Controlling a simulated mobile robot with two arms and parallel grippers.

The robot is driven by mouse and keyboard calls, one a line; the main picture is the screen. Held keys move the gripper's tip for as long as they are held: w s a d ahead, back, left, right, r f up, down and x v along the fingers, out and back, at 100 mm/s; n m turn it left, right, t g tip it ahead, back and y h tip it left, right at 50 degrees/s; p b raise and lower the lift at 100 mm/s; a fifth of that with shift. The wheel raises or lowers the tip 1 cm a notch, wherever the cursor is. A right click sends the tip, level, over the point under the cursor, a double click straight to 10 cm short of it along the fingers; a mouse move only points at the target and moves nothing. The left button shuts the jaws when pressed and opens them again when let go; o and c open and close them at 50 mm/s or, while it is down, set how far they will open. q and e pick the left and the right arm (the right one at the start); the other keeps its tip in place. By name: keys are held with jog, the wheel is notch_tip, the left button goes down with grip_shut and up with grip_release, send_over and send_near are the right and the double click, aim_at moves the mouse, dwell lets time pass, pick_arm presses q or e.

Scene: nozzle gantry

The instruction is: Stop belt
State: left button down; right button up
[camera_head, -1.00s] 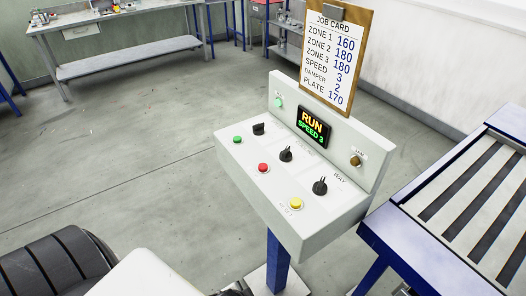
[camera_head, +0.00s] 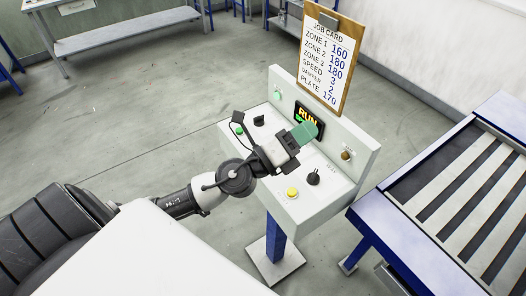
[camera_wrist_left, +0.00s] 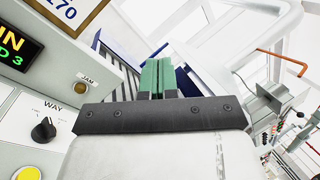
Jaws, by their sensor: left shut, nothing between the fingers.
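The control box (camera_head: 340,205) stands on a blue post. Its display (camera_head: 307,115) reads RUN, its lower line mostly covered by my gripper; the wrist view shows part of the display (camera_wrist_left: 17,47). The green button (camera_head: 238,129) is at the left of the sloping panel and the yellow button (camera_head: 292,193) near its front. The red button is hidden behind my left arm. My left gripper (camera_head: 308,131) is shut and empty above the panel, in front of the display. Its green fingers (camera_wrist_left: 156,78) lie together in the wrist view. My right gripper is not in view.
Black knobs (camera_head: 313,177) and a brown JAM lamp (camera_head: 347,155) are on the box. A job card (camera_head: 329,62) on a clipboard rises behind it. A blue-framed slatted conveyor (camera_head: 462,205) stands close at the right. The floor at the left is open.

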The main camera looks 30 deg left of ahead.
pick_arm(q)
jog(key=w+a+f+m+g, duration=0.25)
jog(key=f+m+g, duration=0.55)
jog(key=m, duration=0.8)
jog(key=w+a+f+m+g+y, duration=0.1)
jog(key=a+y, duration=0.2)
jog(key=a, duration=0.2)
jog(key=w+a+f+m+g+y, duration=0.1)
jog(key=w+a+m+y, duration=0.1)
jog(key=a, duration=0.4)
jog(key=shift+w+a+f+g+y, duration=0.15)
jog(key=shift+a+f+g+y, duration=0.15)
jog(key=shift+y, duration=0.6)
jog(key=shift+f, duration=0.1)
notch_tip(320, 180, down, 8)
jog(key=b, duration=0.4)
jog(key=shift+f+b, duration=0.35)
jog(key=shift+b, duration=0.1)
